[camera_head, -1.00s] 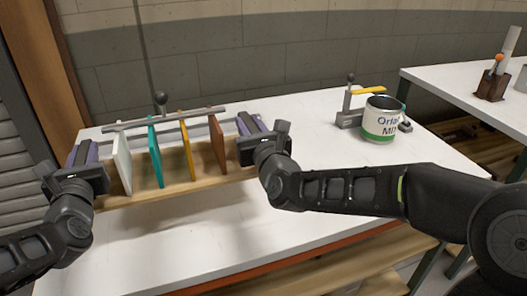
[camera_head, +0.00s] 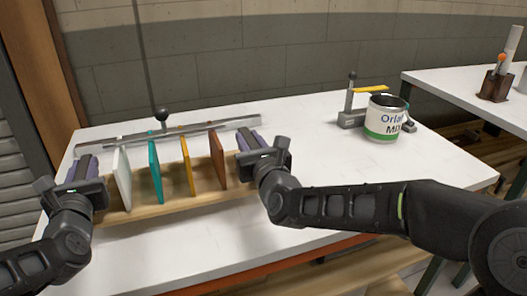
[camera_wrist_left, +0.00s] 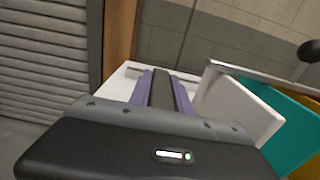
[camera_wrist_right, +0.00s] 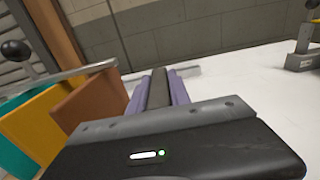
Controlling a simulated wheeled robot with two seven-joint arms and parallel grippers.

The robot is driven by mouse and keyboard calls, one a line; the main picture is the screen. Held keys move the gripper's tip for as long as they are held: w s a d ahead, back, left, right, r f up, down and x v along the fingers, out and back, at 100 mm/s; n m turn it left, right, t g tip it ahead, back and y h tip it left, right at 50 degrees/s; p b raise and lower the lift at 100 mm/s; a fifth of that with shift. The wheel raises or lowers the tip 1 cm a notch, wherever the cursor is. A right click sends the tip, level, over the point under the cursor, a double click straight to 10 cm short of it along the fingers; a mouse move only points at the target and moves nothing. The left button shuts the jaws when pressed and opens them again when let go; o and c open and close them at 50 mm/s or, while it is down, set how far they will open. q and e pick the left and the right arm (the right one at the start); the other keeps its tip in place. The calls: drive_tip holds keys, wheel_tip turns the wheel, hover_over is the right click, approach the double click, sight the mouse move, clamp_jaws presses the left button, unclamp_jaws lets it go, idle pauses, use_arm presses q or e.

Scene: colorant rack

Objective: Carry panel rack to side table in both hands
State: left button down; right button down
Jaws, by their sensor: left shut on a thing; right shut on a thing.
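The panel rack (camera_head: 150,208) is a wooden tray with upright white (camera_head: 122,178), teal (camera_head: 155,172), orange (camera_head: 187,166) and brown (camera_head: 218,161) panels, at the left of the white table. My left gripper (camera_head: 84,170) is shut on its left end and my right gripper (camera_head: 249,142) on its right end. Purple finger pads show at both ends. The white panel (camera_wrist_left: 238,110) shows beside the left fingers and the brown panel (camera_wrist_right: 92,103) beside the right ones. The grip points are partly hidden. I cannot tell whether the rack touches the tabletop. A second white table (camera_head: 455,86) stands at the right.
A labelled can (camera_head: 384,120) and a clamp-like stand (camera_head: 350,117) stand at the table's right. A brown holder (camera_head: 494,87) is on the second table. The table's middle (camera_head: 310,150) is clear.

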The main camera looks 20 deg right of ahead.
use_arm(q)
drive_tip(key=shift+f, duration=0.15)
use_arm(e)
drive_tip(key=shift+f, duration=0.15)
